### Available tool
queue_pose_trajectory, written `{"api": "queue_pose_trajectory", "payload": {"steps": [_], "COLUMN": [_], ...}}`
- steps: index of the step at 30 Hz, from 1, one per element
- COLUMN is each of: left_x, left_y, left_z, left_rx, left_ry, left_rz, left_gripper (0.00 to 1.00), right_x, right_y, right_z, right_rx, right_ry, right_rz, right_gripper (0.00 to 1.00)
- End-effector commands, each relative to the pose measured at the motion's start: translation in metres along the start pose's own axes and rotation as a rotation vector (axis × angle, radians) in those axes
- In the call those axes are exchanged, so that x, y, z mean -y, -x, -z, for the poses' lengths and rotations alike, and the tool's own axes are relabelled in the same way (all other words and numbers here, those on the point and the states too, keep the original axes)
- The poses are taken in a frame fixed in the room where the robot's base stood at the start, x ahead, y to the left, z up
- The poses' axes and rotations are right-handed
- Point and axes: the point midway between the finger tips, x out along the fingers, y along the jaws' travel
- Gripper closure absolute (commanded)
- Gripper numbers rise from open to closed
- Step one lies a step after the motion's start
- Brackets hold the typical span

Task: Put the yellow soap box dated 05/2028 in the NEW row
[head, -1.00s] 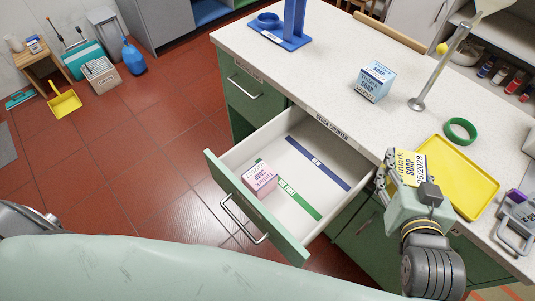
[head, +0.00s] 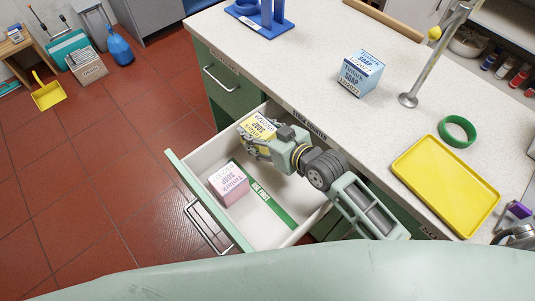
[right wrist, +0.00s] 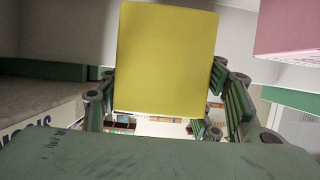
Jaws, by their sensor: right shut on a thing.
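The yellow soap box (head: 261,124) is in my right gripper (head: 257,141), shut on it, at the far left end of the open drawer (head: 178,161). It fills the middle of the right wrist view (right wrist: 167,60). I cannot tell whether it touches the drawer floor. A pink soap box (head: 229,183) stands in the drawer nearer its front, at the left end of a green strip (head: 268,205) labelled USE FIRST; it also shows in the right wrist view (right wrist: 288,28). The drawer's blue strip is hidden behind my right arm. My left gripper is out of view.
A blue soap box (head: 360,74) stands on the counter (head: 310,62) behind the drawer. A yellow tray (head: 445,187), a green ring (head: 457,130) and a metal post (head: 430,62) are to the right. The drawer's front right floor is clear.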

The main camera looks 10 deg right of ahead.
Motion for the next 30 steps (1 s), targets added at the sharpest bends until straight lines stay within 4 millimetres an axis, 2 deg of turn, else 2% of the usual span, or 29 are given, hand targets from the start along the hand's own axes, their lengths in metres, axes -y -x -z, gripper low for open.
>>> {"api": "queue_pose_trajectory", "payload": {"steps": [13,25,26,30], "left_x": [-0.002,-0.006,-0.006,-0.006], "left_y": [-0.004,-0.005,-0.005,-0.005], "left_z": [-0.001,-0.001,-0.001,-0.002], "left_rx": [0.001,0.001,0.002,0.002], "left_ry": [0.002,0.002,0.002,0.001], "left_rz": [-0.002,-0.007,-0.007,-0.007], "left_gripper": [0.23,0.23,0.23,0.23], "right_x": [0.000,0.000,0.000,0.000], "right_y": [-0.021,-0.024,-0.024,-0.024], "right_z": [-0.050,-0.057,-0.059,-0.058], "right_rx": [-0.004,-0.005,-0.002,-0.002], "right_ry": [-0.001,-0.001,-0.001,-0.001], "right_rz": [-0.002,-0.002,-0.002,-0.002], "right_gripper": [0.79,0.79,0.41,0.29]}}
